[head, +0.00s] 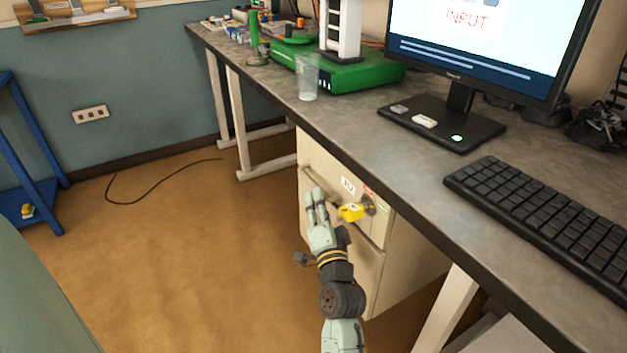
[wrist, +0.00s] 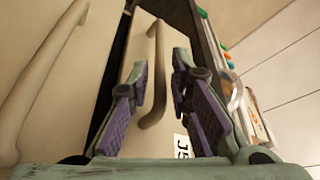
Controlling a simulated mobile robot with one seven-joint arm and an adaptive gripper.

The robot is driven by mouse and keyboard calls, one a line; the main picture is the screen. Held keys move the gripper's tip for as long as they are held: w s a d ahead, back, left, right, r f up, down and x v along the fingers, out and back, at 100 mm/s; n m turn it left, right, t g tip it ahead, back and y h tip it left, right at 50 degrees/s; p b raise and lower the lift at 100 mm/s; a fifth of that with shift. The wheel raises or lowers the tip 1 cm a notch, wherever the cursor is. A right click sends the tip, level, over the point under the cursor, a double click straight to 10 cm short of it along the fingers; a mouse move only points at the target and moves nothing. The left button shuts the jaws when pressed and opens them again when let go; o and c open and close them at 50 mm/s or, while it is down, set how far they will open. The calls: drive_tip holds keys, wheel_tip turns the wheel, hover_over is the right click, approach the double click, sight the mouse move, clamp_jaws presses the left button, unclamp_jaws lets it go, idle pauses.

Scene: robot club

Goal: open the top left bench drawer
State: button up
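The beige drawer cabinet (head: 375,280) stands under the grey workbench, and its top drawer (head: 322,172) is right below the bench top. The drawer front (wrist: 140,60) also shows in the wrist view, with a beige bar handle (wrist: 157,70) and part of a white label.
A yellow tag (head: 352,211) hangs at the drawer front, right of my gripper. The workbench (head: 395,155) edge is just above. A clear cup (head: 307,80), green device (head: 350,75), monitor (head: 480,45) and keyboard (head: 545,210) stand on it. The floor left of the cabinet is mostly free.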

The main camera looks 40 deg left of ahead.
sight(314, 183)
drive_tip(key=p+x, duration=0.1)
drive_tip(key=x, duration=0.4)
drive_tip(key=shift+w+a+r, duration=0.1)
drive_tip(key=shift+w+a, duration=0.05)
drive_tip(key=shift+c, duration=0.5)
clamp_jaws()
